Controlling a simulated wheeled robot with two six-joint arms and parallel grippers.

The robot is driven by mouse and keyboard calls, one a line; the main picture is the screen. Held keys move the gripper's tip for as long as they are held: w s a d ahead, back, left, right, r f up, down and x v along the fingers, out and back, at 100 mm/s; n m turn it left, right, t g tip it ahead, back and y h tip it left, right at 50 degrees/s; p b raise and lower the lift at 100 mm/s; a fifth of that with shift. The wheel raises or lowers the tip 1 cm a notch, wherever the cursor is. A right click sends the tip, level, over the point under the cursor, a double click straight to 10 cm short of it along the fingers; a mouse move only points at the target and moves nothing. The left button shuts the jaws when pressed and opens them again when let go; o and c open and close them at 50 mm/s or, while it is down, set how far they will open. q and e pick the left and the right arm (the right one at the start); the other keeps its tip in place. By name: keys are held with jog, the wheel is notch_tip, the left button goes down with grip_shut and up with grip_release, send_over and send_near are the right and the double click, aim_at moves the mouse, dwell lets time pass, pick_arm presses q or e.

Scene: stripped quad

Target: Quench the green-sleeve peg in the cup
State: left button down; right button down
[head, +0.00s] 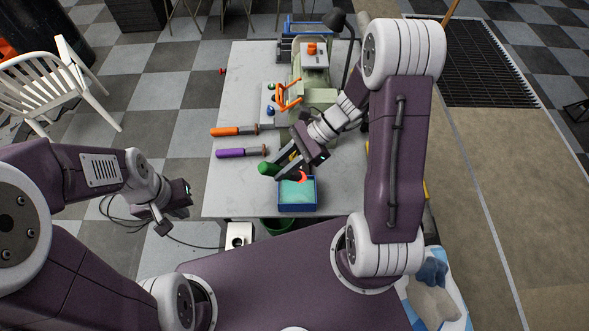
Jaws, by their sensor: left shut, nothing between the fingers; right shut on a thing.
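A green-sleeve peg (268,169) is held by my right gripper (288,166), which is shut on it. The dark fingers hide its middle. A glowing red-orange end (303,177) shows right of the fingers, close to the far rim of a blue open container (298,209). The container has a pale green inside and stands at the table's near edge. It is the only cup-like vessel I see on the table. I cannot tell how high the peg is above it. My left gripper (167,220) is shut and empty, left of the table over the floor.
An orange-sleeve peg (232,131) and a purple-sleeve peg (238,153) lie on the grey table (232,190). A pale green machine (318,97) with an orange handle and a dark lamp (337,20) stand behind. The table's near left part is clear.

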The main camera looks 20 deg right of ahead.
jog(key=shift+w+a+r+m, duration=0.15)
jog(key=shift+w+r+m, duration=0.15)
jog(key=shift+w, duration=0.1)
jog(key=shift+f+b, duration=0.5)
jog(key=shift+f, duration=0.05)
notch_tip(320, 180, down, 12)
jog(key=b, duration=1)
jog(key=shift+r, duration=0.2)
notch_tip(320, 180, up, 10)
jog(key=p, duration=1)
jog(key=shift+r, duration=0.15)
jog(key=shift+s, duration=0.1)
